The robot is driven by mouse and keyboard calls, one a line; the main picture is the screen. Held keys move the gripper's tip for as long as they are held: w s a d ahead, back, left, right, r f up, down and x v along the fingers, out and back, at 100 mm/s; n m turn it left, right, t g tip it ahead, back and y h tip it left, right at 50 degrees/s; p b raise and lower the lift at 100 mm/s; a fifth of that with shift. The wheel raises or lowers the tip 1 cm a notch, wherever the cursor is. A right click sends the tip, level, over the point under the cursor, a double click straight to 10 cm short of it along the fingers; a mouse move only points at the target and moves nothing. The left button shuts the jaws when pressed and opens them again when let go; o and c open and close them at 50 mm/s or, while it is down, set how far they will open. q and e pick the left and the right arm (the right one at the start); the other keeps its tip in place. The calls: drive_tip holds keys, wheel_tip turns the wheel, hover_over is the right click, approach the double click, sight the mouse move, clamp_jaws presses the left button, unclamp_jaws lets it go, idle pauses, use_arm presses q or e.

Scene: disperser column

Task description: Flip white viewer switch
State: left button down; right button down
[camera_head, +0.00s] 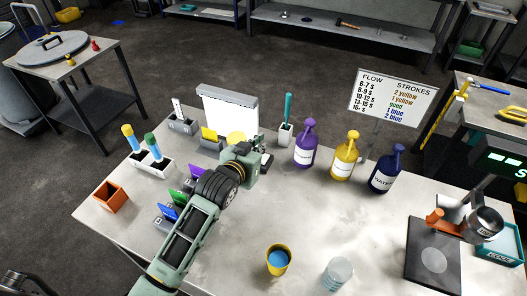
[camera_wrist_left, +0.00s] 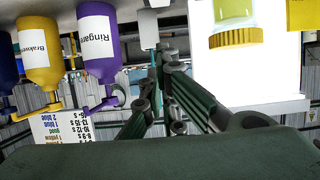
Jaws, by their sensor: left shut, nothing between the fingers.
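The white viewer (camera_head: 230,112) is an upright bright panel with a grey top edge at the back of the table. It shows upside down and brightly white in the left wrist view (camera_wrist_left: 205,70). I cannot make out its switch. A yellow-lidded jar (camera_wrist_left: 235,38) is in front of the panel; its yellow top (camera_head: 237,137) shows in the head view. My left gripper (camera_head: 266,160) is shut and empty, just right of and in front of the viewer. Its dark fingers also show in the left wrist view (camera_wrist_left: 163,58). My left arm hides part of the table. My right gripper is not in view.
Purple (camera_head: 305,146), yellow (camera_head: 344,158) and blue (camera_head: 385,170) bottles stand right of the gripper. A teal-handled tool in a holder (camera_head: 286,128) stands behind it. A flow sign (camera_head: 392,100) is farther back. A yellow cup (camera_head: 278,262) and clear beaker (camera_head: 337,272) stand in front.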

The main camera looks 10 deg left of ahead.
sight(264, 163)
use_arm(q)
drive_tip(key=x, duration=0.3)
wheel_tip(264, 163, down, 3)
drive_tip(key=shift+w+d+f+p, duration=0.1)
drive_tip(key=shift+w+p, duration=0.05)
drive_tip(key=shift+p, duration=0.45)
drive_tip(key=shift+f, duration=0.5)
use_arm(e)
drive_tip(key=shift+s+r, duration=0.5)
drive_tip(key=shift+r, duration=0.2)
